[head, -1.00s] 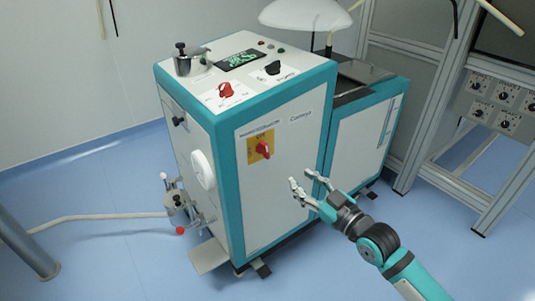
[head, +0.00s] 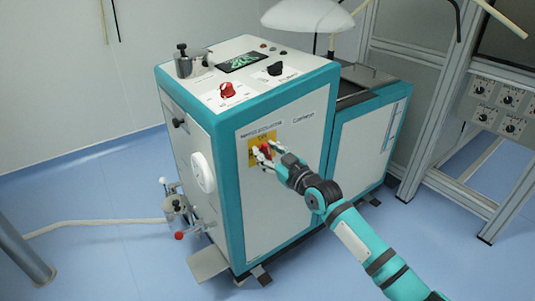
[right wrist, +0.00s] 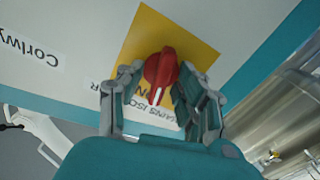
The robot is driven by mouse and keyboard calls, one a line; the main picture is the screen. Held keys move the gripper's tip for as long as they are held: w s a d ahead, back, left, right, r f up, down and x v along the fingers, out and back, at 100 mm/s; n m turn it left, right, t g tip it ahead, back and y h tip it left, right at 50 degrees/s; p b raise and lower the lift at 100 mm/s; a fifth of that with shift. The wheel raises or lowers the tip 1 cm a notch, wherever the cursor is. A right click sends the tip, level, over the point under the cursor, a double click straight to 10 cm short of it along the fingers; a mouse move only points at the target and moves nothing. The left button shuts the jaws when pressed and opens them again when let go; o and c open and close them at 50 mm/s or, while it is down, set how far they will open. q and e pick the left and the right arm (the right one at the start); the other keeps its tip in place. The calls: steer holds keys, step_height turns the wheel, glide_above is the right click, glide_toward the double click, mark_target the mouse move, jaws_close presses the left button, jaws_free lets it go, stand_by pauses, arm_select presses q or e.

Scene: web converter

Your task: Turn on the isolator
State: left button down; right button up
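The isolator is a red rotary knob (head: 266,152) on a yellow plate (head: 254,142), on the front of the white and teal machine. In the right wrist view the knob (right wrist: 161,74) stands upright in the picture, with a white line at its lower end. My right gripper (head: 265,157) is at the plate, and its fingers partly cover it. In the right wrist view my right gripper (right wrist: 158,74) is open, with one finger on each side of the knob and small gaps seeming to remain. My left gripper is out of view.
The machine's top (head: 245,72) carries a red knob (head: 227,90), a black knob (head: 275,68) and a small display (head: 241,62). A white handwheel (head: 202,172) is on its left side. A metal frame with switches (head: 500,105) stands at the right. The floor in front is clear.

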steer(key=shift+c, duration=0.4)
jaws_close()
steer(key=m, duration=0.2)
steer(key=shift+m, duration=0.4)
steer(key=shift+o, duration=0.4)
jaws_free()
steer(key=shift+d, duration=0.1)
